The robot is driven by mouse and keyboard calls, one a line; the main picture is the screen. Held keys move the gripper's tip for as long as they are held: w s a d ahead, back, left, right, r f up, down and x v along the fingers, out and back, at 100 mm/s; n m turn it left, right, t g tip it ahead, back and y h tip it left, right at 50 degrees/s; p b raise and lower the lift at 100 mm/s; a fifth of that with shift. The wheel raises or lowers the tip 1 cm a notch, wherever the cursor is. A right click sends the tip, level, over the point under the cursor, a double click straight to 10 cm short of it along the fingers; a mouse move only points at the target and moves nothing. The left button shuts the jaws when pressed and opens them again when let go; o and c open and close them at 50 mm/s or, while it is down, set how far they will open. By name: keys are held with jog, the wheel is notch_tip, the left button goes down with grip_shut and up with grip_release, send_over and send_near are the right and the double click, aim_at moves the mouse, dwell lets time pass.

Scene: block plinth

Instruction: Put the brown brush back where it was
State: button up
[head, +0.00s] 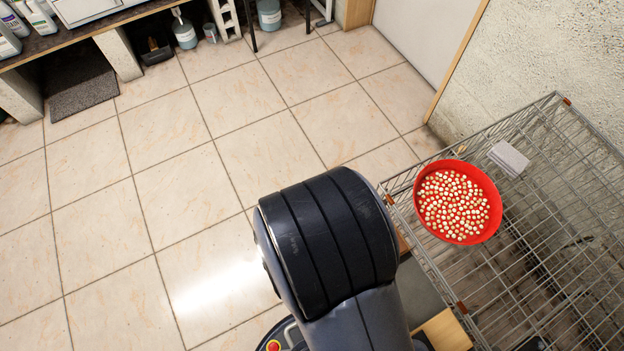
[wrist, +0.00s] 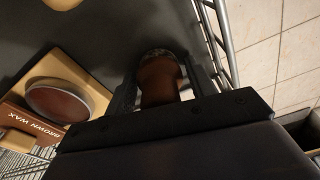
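The brown brush (wrist: 159,82) shows in the wrist view, with a reddish-brown body and a dark, rough end pointing away from my wrist. It sits between the two fingers of my gripper (wrist: 165,75), which look closed on its sides. Below it in the picture, the gripper's dark body hides its near end. In the head view my own arm covers the middle, and neither the gripper nor the brush can be seen there.
A dark grey surface (wrist: 105,35) lies beyond the brush, with a wooden block (wrist: 72,72), a round reddish-brown disc (wrist: 57,103) and a "BROWN WAX" box (wrist: 28,125).

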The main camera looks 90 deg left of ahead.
jog(key=shift+o, duration=1)
jog(key=shift+r, duration=0.1)
jog(key=shift+r+p, duration=0.3)
jog(key=shift+p, duration=0.1)
jog(key=r+p, duration=0.2)
jog(key=r, duration=0.1)
jog(key=d+r+p, duration=0.1)
jog(key=r+p, duration=0.1)
jog(key=r, duration=0.2)
jog(key=r+p, duration=0.3)
jog(key=r, duration=0.1)
jog(key=shift+w+d+r, duration=0.15)
jog(key=shift+d+r, duration=0.05)
jog(key=shift+r, duration=0.05)
jog(key=shift+c, duration=0.5)
